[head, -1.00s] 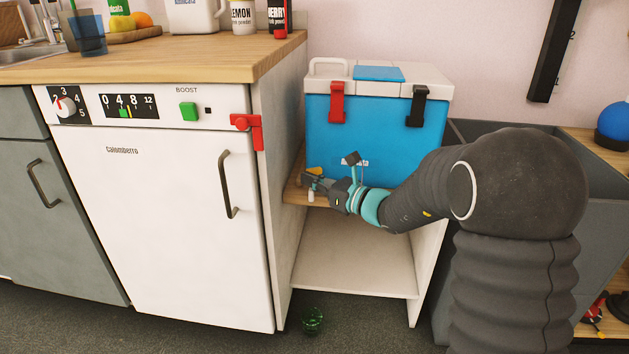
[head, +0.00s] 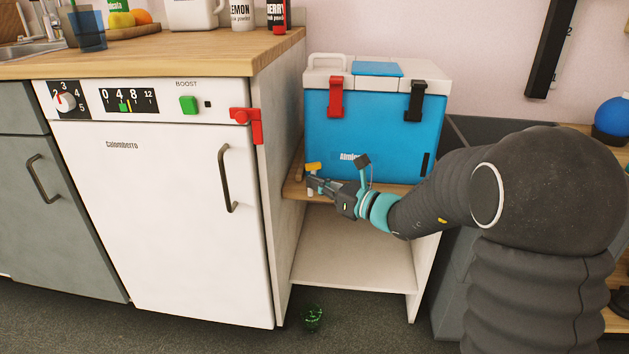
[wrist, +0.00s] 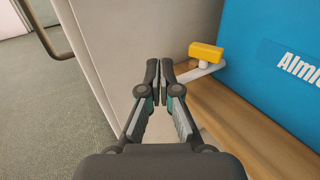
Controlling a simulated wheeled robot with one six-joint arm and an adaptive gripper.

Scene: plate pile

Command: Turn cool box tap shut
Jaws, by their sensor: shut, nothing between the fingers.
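The cool box (head: 368,135) is blue with a white lid and stands on a wooden shelf. Its tap (head: 314,167) has a yellow handle at the box's lower left. In the wrist view the yellow tap handle (wrist: 206,51) sits on a white spout that reaches out from the blue wall of the cool box (wrist: 285,60). My gripper (head: 311,182) is just below and in front of the tap in the head view. In the wrist view my gripper (wrist: 159,64) is shut and empty, with its fingertips left of the handle. Whether a finger touches the spout is unclear.
The white fridge (head: 165,190) stands close on the left, its side wall near my fingers. The wooden shelf (wrist: 235,120) runs below the tap. A lower white shelf (head: 350,262) is empty. A green object (head: 313,317) lies on the floor.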

